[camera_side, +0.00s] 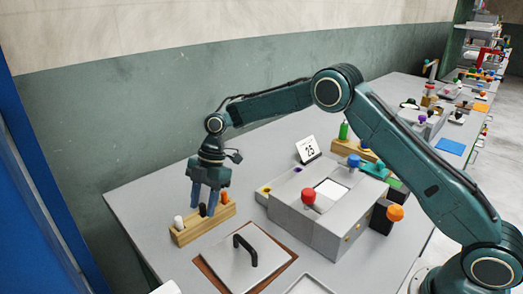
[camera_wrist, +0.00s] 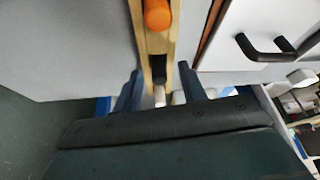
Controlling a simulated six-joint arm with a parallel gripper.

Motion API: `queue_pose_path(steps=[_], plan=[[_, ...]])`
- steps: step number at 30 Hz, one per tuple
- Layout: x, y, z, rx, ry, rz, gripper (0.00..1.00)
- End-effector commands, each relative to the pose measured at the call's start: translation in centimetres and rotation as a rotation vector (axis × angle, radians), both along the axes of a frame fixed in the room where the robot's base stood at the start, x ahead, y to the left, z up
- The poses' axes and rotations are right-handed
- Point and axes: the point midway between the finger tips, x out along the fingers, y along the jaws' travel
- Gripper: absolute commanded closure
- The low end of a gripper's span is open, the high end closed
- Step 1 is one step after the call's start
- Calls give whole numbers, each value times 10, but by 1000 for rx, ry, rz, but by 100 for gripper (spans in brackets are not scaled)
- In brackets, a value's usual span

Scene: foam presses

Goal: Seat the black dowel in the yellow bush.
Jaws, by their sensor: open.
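The black dowel (camera_side: 203,210) stands in a wooden rack (camera_side: 190,234), between a white dowel (camera_side: 179,222) and an orange dowel (camera_side: 224,198). My gripper (camera_side: 204,205) is open over the rack, its fingers down around the black dowel's place in the side view. In the wrist view the fingers (camera_wrist: 160,86) are apart on either side of the rack; the black dowel (camera_wrist: 158,42) shows between the orange dowel (camera_wrist: 157,14) and the white dowel (camera_wrist: 160,96). Contact cannot be told. The yellow bush (camera_side: 266,190) is on the left corner of the grey press box.
The grey box (camera_side: 318,225) carries a red knob (camera_side: 309,197). A plate with a black handle (camera_side: 246,250) lies in front, close to the rack's right. The table left of the rack is clear.

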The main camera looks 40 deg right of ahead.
Motion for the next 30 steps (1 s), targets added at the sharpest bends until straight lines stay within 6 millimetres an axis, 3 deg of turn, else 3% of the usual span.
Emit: queue_pose_path(steps=[6,13,23,30], plan=[[0,0,0,0,0,0,59],[0,0,0,0,0,0,100],[0,0,2,0,-1,0,100],[1,0,16,2,-3,1,100]])
